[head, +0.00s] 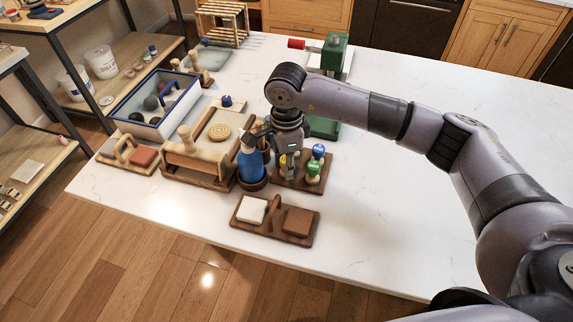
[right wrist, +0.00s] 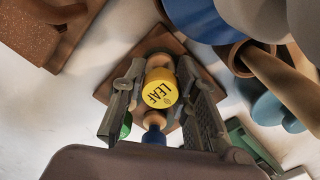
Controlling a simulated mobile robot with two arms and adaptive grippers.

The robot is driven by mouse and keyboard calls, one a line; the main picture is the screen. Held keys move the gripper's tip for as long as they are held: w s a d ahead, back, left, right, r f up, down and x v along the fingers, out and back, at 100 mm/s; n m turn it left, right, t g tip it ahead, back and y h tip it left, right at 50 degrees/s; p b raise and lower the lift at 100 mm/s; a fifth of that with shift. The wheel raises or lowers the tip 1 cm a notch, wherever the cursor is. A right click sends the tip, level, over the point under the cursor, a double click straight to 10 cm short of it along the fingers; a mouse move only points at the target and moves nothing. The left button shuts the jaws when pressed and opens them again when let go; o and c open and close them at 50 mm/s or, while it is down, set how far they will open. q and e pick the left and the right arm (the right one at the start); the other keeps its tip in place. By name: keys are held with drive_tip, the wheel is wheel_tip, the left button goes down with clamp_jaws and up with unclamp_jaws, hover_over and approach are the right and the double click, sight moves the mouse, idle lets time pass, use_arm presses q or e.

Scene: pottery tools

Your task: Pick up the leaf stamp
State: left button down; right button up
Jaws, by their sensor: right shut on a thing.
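The leaf stamp shows a round yellow top marked LEAF in the right wrist view (right wrist: 160,88). Only a little of its yellow shows in the head view (head: 283,163). My right gripper (head: 290,160) points down over the brown stamp rack (head: 296,185). In the right wrist view its two fingers (right wrist: 162,105) stand on either side of the stamp, shut on it. I cannot tell whether the stamp is lifted clear of the rack. A blue-topped stamp (head: 318,151) and a green-topped stamp (head: 314,169) stand to the right. My left gripper is not in view.
A blue spray bottle (head: 250,167) stands close to the left of the gripper. A wooden tray with a white and a brown block (head: 275,233) lies in front. A blue-rimmed box (head: 119,117) and a slab roller (head: 196,165) lie left. The right side of the white table (head: 400,225) is clear.

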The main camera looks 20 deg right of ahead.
drive_tip(key=shift+c, duration=1.4)
